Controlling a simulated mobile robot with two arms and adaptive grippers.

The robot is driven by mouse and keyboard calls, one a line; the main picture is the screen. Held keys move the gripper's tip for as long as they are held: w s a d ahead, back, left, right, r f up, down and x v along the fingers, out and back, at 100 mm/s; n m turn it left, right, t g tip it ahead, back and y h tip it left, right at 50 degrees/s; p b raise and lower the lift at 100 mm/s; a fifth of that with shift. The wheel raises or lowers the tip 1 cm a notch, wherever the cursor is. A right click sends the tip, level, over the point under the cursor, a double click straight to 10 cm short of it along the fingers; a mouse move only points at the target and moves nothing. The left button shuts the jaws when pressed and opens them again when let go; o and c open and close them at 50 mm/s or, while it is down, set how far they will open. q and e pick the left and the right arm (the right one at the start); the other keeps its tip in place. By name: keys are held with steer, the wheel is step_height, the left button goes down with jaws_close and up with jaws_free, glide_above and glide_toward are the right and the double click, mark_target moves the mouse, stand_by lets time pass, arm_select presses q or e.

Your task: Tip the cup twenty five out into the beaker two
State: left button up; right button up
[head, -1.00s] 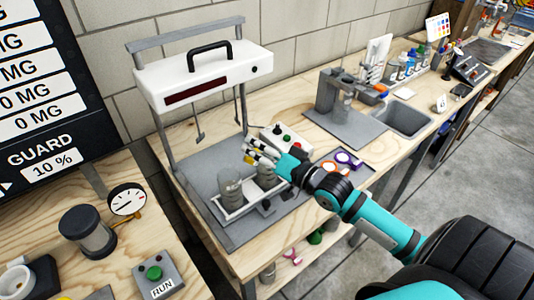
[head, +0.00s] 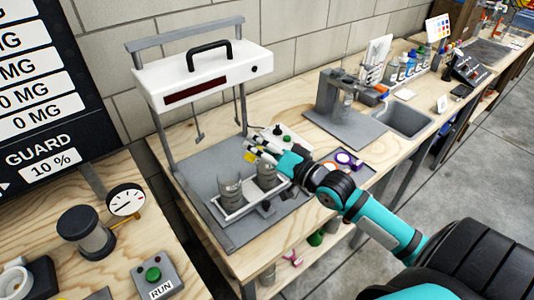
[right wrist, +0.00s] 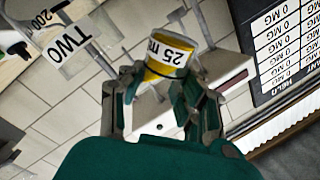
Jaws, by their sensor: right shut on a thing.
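My right gripper (head: 262,150) is shut on a small cup (head: 250,157) with yellow in it, above the two clear beakers. In the right wrist view the cup (right wrist: 168,57) reads "25 m" and sits tilted between the fingers of the right gripper (right wrist: 155,85). Two clear beakers, a left one (head: 231,191) and a right one (head: 266,174), stand upright in a white tray (head: 238,213). A white label reading "TWO" (right wrist: 75,42) shows in the right wrist view; I cannot tell which beaker bears it. My left gripper is out of view.
A white overhead unit with a black handle (head: 200,80) stands on posts behind the beakers. A box with red and green buttons (head: 284,136) is behind the gripper. A grey stand (head: 342,115) and sink (head: 402,119) are to the right.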

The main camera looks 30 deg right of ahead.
steer(key=shift+d+r+m+b, duration=0.2)
steer(key=shift+m+b, duration=0.2)
steer(key=shift+m, duration=0.75)
steer(key=shift+d+r+m+b, duration=0.15)
steer(key=shift+m+b, duration=0.2)
steer(key=shift+m, duration=0.8)
stand_by(2.1)
steer(key=shift+w+d+m+p, duration=0.25)
steer(key=shift+d+m+p, duration=0.3)
steer(key=shift+m, duration=0.35)
stand_by(1.0)
steer(key=shift+r+m+p, duration=0.1)
steer(key=shift+m+p, duration=0.5)
steer(key=shift+m, duration=0.2)
stand_by(0.9)
